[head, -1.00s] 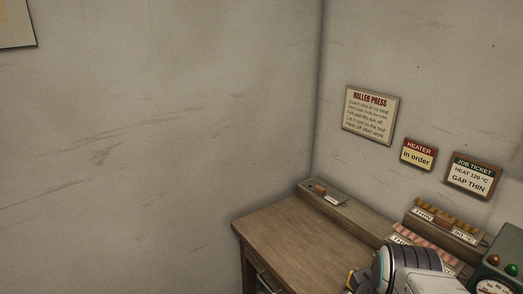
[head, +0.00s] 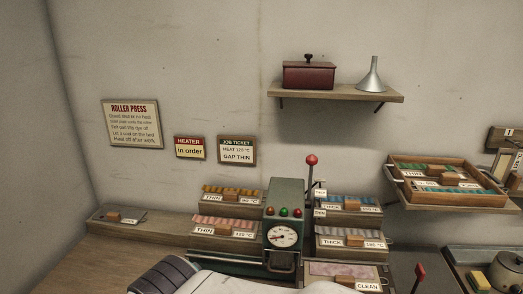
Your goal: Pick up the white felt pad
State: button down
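I cannot make out a white felt pad for certain. On the ledge at the far left, a small brown block (head: 113,216) sits with a small white patch (head: 130,221) beside it, too small to tell whether it is a label or felt. My gripper is outside the head view; only part of my arm shows along the bottom edge.
A green roller press (head: 283,213) with gauge and red-knobbed lever stands in the middle, between labelled THIN and THICK trays. A shelf (head: 335,93) holds a dark red box (head: 309,75) and a funnel (head: 371,76). Bare wood lies lower left.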

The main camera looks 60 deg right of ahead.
aim_at(361, 279)
jog(key=z, duration=0.45)
jog(key=l+z, duration=0.1)
jog(key=z, duration=1.2)
jog(key=i+z, duration=0.1)
jog(key=z, duration=0.35)
jog(key=k+z, duration=0.1)
jog(key=z, duration=0.4)
